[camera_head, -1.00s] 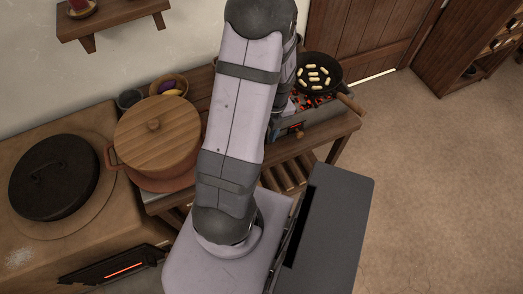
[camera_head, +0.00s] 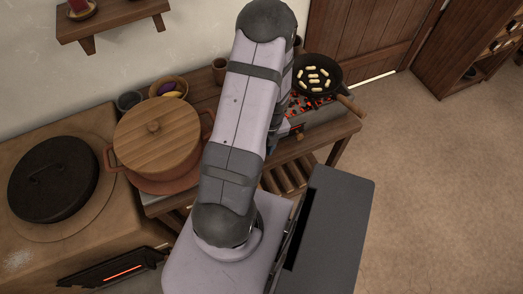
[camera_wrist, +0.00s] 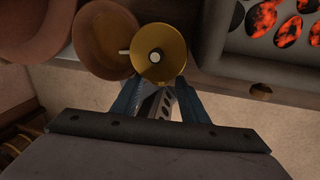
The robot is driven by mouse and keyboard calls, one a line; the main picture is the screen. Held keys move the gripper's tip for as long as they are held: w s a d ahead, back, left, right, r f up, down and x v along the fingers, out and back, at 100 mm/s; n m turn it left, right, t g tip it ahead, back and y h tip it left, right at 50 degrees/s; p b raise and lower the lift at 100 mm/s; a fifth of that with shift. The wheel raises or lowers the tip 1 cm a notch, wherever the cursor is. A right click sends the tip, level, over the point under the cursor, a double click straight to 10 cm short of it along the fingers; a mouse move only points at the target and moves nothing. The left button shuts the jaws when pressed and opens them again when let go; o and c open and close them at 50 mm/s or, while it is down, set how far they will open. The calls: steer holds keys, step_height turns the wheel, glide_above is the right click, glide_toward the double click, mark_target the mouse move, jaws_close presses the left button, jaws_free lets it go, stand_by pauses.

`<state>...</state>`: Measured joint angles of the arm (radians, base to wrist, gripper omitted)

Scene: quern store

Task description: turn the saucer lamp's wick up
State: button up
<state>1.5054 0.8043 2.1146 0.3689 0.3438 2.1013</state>
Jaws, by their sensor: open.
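A round brass-yellow dish with a pale disc in its middle, which looks like the saucer lamp (camera_wrist: 168,36), sits at the upper middle of the wrist view. A small pale stub sticks out at its left side. My gripper (camera_wrist: 157,88) is open, with its two blue fingers at the dish's lower edge, one toward each side. I cannot tell whether they touch it. Nothing is visibly held. In the head view my arm hides the lamp and most of the gripper.
A brown bowl (camera_wrist: 103,43) stands close left of the dish. A brazier with glowing coals (camera_head: 299,104) and a pan (camera_head: 318,71) is to the right. A wooden-lidded pot (camera_head: 153,132) is on the left. A small brown cup (camera_head: 219,68) stands behind my arm.

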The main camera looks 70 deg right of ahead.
steer(key=shift+f, duration=0.1)
jaws_close()
steer(key=p, duration=0.3)
steer(key=shift+w+a+r+g+p, duration=0.1)
steer(key=shift+a+r+g+p, duration=0.1)
steer(key=shift+r+g+p, duration=0.15)
steer(key=shift+f+h+p, duration=0.1)
steer(key=shift+h+p, duration=0.3)
steer(key=shift+p, duration=0.45)
steer(key=shift+f+g, duration=0.25)
jaws_free()
